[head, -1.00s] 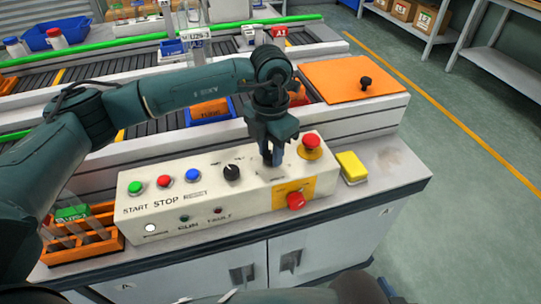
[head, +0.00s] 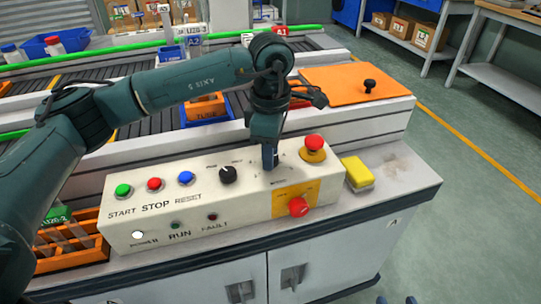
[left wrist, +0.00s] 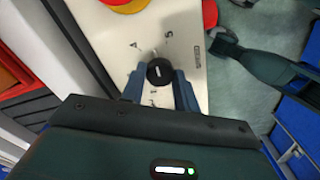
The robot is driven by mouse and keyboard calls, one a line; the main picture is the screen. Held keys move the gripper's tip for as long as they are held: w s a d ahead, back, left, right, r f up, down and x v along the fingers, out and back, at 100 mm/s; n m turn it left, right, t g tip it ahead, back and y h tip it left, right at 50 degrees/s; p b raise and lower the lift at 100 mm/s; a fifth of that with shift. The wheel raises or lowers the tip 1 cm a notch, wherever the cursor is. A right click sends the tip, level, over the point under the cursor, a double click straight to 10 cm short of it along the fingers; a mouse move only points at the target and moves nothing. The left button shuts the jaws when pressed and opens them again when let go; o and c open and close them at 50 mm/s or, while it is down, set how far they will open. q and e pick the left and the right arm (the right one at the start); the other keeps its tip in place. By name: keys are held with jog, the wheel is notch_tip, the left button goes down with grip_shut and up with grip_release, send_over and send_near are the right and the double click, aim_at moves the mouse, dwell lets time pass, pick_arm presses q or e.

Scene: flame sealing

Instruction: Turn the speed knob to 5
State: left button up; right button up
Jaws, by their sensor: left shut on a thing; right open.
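The white control panel (head: 225,205) stands on the bench. My left gripper (head: 270,158) points down onto the speed dial at its right part and hides the knob in the head view. In the left wrist view the black speed knob (left wrist: 160,72) sits between the two fingers of my left gripper (left wrist: 160,86), which are shut on it. A white line shows on the knob; I cannot tell surely which number it points to. Printed marks, one like a 5 (left wrist: 168,35), lie around it. My right gripper (left wrist: 220,40) is open and empty, apart from the panel.
A second black knob (head: 228,175) and green, red and blue buttons sit left of the dial. A red emergency button (head: 314,143) and a red switch (head: 298,206) are close on the right. A yellow block (head: 357,172) lies beside the panel.

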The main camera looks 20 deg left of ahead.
pick_arm(q)
jog(key=m+b, duration=0.1)
jog(key=m, duration=0.1)
jog(key=shift+m, duration=0.8)
jog(key=shift+m+b, duration=0.3)
jog(key=shift+m, duration=0.9)
pick_arm(e)
jog(key=shift+a+f+n, duration=0.15)
jog(key=shift+f+n, duration=0.15)
jog(key=shift+f, duration=0.3)
pick_arm(q)
jog(key=shift+r, duration=0.1)
pick_arm(e)
jog(key=shift+s+f, duration=0.1)
jog(key=shift+f, duration=0.05)
pick_arm(q)
jog(key=o, duration=1)
jog(key=shift+c, duration=0.2)
pick_arm(e)
jog(key=shift+r, duration=0.2)
